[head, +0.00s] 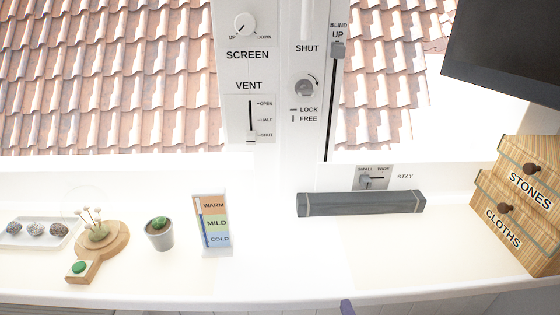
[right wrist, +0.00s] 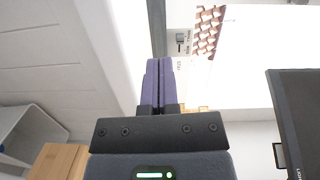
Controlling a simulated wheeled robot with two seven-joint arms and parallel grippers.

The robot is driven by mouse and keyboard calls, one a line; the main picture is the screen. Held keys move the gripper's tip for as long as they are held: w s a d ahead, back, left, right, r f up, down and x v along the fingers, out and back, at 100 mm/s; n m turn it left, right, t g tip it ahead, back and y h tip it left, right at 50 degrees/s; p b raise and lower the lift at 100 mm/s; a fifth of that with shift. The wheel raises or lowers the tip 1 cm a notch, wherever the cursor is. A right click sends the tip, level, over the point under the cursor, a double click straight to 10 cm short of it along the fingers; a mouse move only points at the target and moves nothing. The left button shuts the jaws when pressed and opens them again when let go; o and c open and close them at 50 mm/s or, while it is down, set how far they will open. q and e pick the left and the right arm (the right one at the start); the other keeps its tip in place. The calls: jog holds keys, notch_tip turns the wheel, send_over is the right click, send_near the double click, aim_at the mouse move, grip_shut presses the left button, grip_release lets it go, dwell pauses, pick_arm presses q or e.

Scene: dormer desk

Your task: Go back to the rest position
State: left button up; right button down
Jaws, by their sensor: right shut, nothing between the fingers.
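My right gripper (right wrist: 158,82) shows in the right wrist view with its two purple fingers shut together and nothing between them. My left gripper is in neither view.
The white desk (head: 300,260) holds a tray of stones (head: 15,241), a round wooden stand (head: 122,240), a cactus pot (head: 160,236), a WARM/MILD/COLD card (head: 214,222) and a dark grey bar (head: 360,204). Wooden drawers (head: 500,240) and a dark screen (head: 510,50) are right. The front middle is clear.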

jog(key=s+a+f+n+g+y, duration=0.35)
jog(key=s+n+g, duration=0.35)
jog(key=n, duration=0.5)
jog(key=s+d+n+g+h, duration=0.6)
jog(key=s+d+g, duration=0.15)
jog(key=s, duration=0.35)
notch_tip(320, 180, down, 18)
jog(key=s+g, duration=0.2)
jog(key=s, duration=0.1)
jog(key=s+d+f+g, duration=0.1)
jog(key=s+d+f, duration=0.3)
jog(key=s+f, duration=0.6)
jog(key=s, duration=0.4)
jog(key=shift+d+f+n, duration=0.2)
jog(key=shift+f+n, duration=0.1)
jog(key=shift+f, duration=0.1)
